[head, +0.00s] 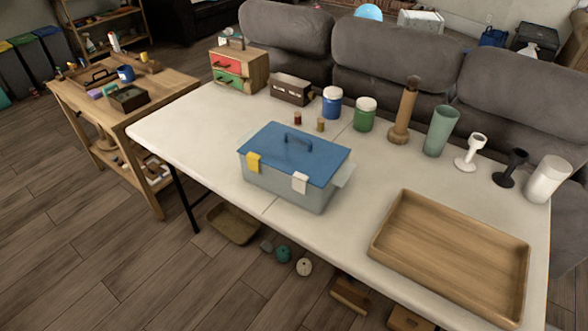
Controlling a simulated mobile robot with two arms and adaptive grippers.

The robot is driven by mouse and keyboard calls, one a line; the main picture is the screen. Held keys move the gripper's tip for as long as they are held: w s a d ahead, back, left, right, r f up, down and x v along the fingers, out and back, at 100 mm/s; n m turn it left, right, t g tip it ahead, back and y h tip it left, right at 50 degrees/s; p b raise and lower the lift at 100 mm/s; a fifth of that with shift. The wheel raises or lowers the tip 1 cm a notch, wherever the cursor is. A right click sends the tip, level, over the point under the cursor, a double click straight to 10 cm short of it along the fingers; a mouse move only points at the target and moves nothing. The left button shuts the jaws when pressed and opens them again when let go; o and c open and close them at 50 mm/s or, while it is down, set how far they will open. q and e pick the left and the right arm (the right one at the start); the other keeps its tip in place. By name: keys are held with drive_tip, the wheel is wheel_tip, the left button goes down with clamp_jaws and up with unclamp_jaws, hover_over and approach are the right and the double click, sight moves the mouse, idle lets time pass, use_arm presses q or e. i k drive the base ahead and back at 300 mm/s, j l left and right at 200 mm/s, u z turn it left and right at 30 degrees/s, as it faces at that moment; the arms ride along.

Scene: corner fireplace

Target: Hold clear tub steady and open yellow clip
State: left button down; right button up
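The clear tub (283,193) stands on the white table, left of the wooden tray. Its blue lid (280,158) is on and has a dark handle on top. The yellow clip (253,163) is on the left part of the tub's front side and lies against the lid edge. A white clip (300,183) is on the same side, further right. A pale flap sticks out at the tub's right end. Neither of my grippers is in view.
A wooden tray (385,258) takes up the table's right front. Blue (332,104) and green (364,118) jars, cups and goblets line the back edge. A small drawer box (258,68) stands at the back left. The white table (185,127) is clear left of the tub.

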sight(252, 159)
drive_tip(key=z, duration=0.45)
drive_tip(key=i+j+z, duration=0.15)
drive_tip(key=j+z, duration=0.3)
drive_tip(key=j, duration=0.25)
drive_tip(key=j+z, duration=0.4)
drive_tip(key=j, duration=1.25)
drive_tip(key=i+z, duration=0.05)
